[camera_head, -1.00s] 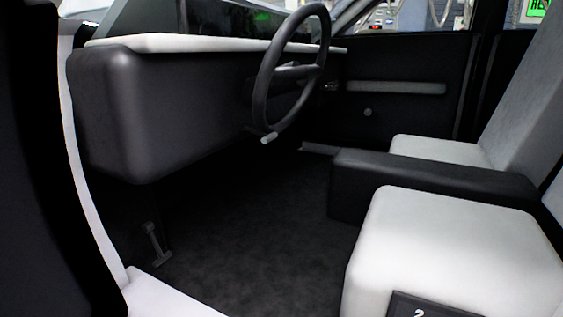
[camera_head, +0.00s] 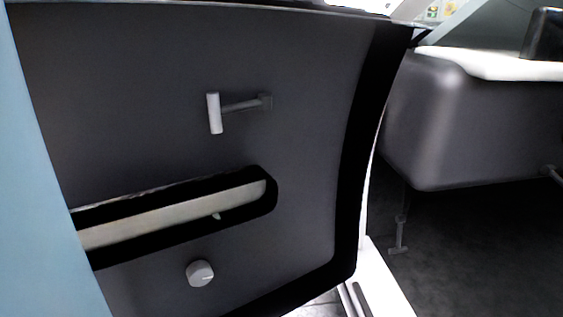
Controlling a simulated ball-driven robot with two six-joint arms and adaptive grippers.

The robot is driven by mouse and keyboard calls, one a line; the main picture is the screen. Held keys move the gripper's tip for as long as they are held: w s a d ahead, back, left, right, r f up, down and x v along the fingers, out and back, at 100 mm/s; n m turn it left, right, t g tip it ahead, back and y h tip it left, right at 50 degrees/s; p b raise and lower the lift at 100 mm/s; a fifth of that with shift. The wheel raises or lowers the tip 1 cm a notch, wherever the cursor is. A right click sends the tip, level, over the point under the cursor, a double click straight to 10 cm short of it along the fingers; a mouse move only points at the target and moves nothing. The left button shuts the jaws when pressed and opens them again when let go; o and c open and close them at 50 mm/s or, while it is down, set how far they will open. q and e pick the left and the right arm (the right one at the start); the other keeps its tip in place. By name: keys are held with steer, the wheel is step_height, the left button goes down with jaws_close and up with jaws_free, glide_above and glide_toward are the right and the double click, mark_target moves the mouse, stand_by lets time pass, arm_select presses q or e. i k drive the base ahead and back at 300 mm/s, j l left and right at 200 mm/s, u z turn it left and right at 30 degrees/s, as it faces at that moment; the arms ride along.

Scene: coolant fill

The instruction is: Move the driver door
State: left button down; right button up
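The driver door (camera_head: 310,150) fills the left and middle of the head view, with its dark inner panel facing me. It stands open, its front edge beside the white door sill. A light grey handle (camera_head: 214,113) on a short dark arm sticks out of the upper panel. Below it is a black-rimmed armrest recess with a pale strip (camera_head: 180,212). A round pale knob (camera_head: 200,273) sits under the recess. Neither of my grippers shows in the view.
The car's dark dashboard with a white top (camera_head: 440,120) is at the right. A small pedal-like lever (camera_head: 399,240) hangs below it over the dark floor. The white sill (camera_head: 385,280) runs between door and cabin. A plain light blue surface (camera_head: 45,160) covers the left edge.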

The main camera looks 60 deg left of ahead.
mark_target(272, 201)
steer(key=j+u, duration=0.1)
steer(key=u, duration=0.35)
steer(key=k+j+u, duration=0.1)
steer(key=u, duration=0.3)
steer(key=j+u, duration=0.1)
steer(key=u, duration=0.35)
steer(key=j+u, duration=0.1)
steer(key=u, duration=0.35)
steer(key=j+u, duration=0.15)
steer(key=u, duration=0.25)
steer(key=k+z, duration=0.1)
steer(key=z, duration=0.25)
steer(key=k+z, duration=0.1)
steer(key=z, duration=0.3)
steer(key=k+z, duration=0.15)
steer(key=z, duration=0.2)
